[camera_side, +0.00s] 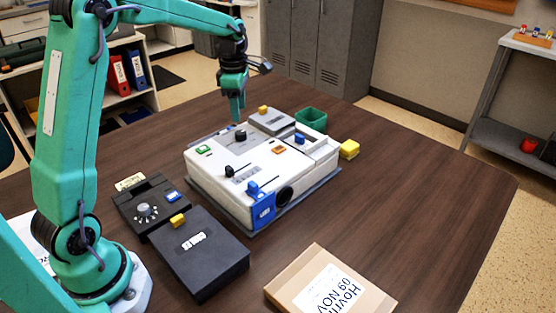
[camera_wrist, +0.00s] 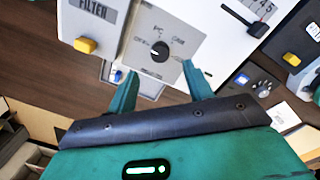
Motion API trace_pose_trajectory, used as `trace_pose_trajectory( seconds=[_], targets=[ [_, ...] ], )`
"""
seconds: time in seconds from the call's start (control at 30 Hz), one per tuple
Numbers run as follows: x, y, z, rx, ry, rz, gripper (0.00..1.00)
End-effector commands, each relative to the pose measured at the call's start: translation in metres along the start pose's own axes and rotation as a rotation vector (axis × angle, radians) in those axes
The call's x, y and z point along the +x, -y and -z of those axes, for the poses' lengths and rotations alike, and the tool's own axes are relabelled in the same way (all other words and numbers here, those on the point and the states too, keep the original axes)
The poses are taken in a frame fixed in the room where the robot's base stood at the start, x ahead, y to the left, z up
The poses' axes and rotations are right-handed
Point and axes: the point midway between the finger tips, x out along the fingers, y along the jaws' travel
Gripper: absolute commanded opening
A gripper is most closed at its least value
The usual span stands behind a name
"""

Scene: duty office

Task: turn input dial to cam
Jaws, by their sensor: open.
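The input dial is a round black knob (camera_wrist: 159,51) on a pale grey plate (camera_wrist: 143,72) in the wrist view, with small lettering above it and to its upper right. I cannot tell which label the knob points at. The knob also shows on top of the white console (camera_side: 241,136) in the side view. My gripper (camera_wrist: 158,72) is open, its two fingers spread below and either side of the knob, apparently not touching it. In the side view my gripper (camera_side: 237,110) hangs above the console's far-left part.
A grey FILTER box with a yellow button (camera_wrist: 85,45) stands beside the console. The console carries a black lever (camera_side: 229,171) and a blue-tagged lever (camera_side: 263,208). Black boxes (camera_side: 200,262), a cardboard box (camera_side: 328,285) and a green tray (camera_side: 311,119) stand around it. The table's right side is clear.

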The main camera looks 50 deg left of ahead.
Motion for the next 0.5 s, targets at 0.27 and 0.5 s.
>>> trace_pose_trajectory(
  seconds=[0.27, 0.5],
  targets=[
    [0.024, 0.001, 0.001, 0.001, -0.002, 0.004, 0.52],
    [0.054, 0.001, 0.001, 0.002, -0.001, 0.003, 0.52]
  ],
)
